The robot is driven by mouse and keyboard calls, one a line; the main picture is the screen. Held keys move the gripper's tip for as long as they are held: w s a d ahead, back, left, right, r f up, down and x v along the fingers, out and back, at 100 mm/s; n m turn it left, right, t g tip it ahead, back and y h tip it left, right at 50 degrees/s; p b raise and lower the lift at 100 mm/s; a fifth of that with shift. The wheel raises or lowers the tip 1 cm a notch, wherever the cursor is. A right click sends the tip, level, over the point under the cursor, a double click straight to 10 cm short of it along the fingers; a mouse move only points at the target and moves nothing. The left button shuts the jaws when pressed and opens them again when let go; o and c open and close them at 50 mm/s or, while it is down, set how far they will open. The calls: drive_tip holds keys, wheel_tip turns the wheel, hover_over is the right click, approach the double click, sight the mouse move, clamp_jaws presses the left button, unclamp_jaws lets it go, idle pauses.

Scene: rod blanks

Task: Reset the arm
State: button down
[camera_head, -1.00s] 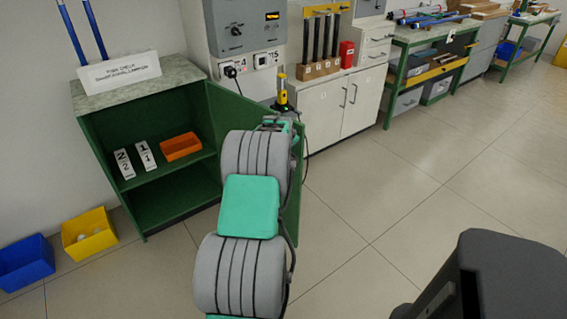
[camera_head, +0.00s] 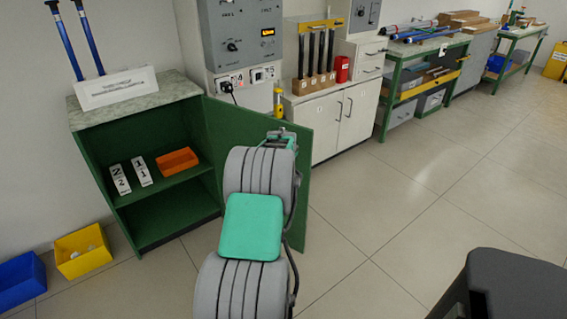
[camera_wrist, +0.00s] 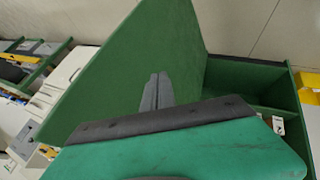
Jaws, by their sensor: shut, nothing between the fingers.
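My gripper (camera_wrist: 157,92) shows in the wrist view as two grey fingers pressed together, with nothing between them. They are in front of the open green cabinet door (camera_wrist: 125,70); I cannot tell whether they touch it. In the head view my arm reaches forward from the bottom centre, bent, its far end in front of the green cabinet's open door (camera_head: 302,165). The fingers cannot be made out there.
The green cabinet (camera_head: 165,225) holds an orange bin (camera_head: 177,161) and two numbered white blocks. Yellow (camera_head: 83,252) and blue (camera_head: 20,282) bins stand on the floor at left. Upright dark rods (camera_head: 321,52) stand on a white cupboard (camera_head: 335,127). Floor at right is open.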

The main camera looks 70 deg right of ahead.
drive_tip(key=v, duration=1)
drive_tip(key=w+a+r+n+t+y+p, duration=0.1)
drive_tip(key=w+a+r+p, duration=0.25)
drive_tip(key=w+a, duration=0.45)
drive_tip(key=w+a+r+y+p, duration=0.15)
drive_tip(key=w+a+r, duration=0.25)
drive_tip(key=a, duration=0.8)
drive_tip(key=w+a+r+n+t+y+p, duration=0.1)
drive_tip(key=w+a+r+p, duration=0.25)
drive_tip(key=w+a, duration=0.5)
drive_tip(key=s+a+r+n+y+p, duration=0.1)
drive_tip(key=a+r, duration=0.1)
drive_tip(key=a, duration=0.6)
drive_tip(key=s+a+r+y+p, duration=0.1)
drive_tip(key=a+r, duration=0.1)
drive_tip(key=a, duration=0.6)
drive_tip(key=s+a+p, duration=0.2)
drive_tip(key=s+a, duration=0.2)
drive_tip(key=a, duration=0.4)
drive_tip(key=s+a+r+n+g+y+p, duration=0.1)
drive_tip(key=s+a, duration=0.3)
drive_tip(key=a, duration=0.4)
drive_tip(key=shift+s+a+n+g+p, duration=0.25)
drive_tip(key=shift+s+n+g+p, duration=0.05)
drive_tip(key=shift+p, duration=0.15)
drive_tip(key=shift+d+r, duration=0.1)
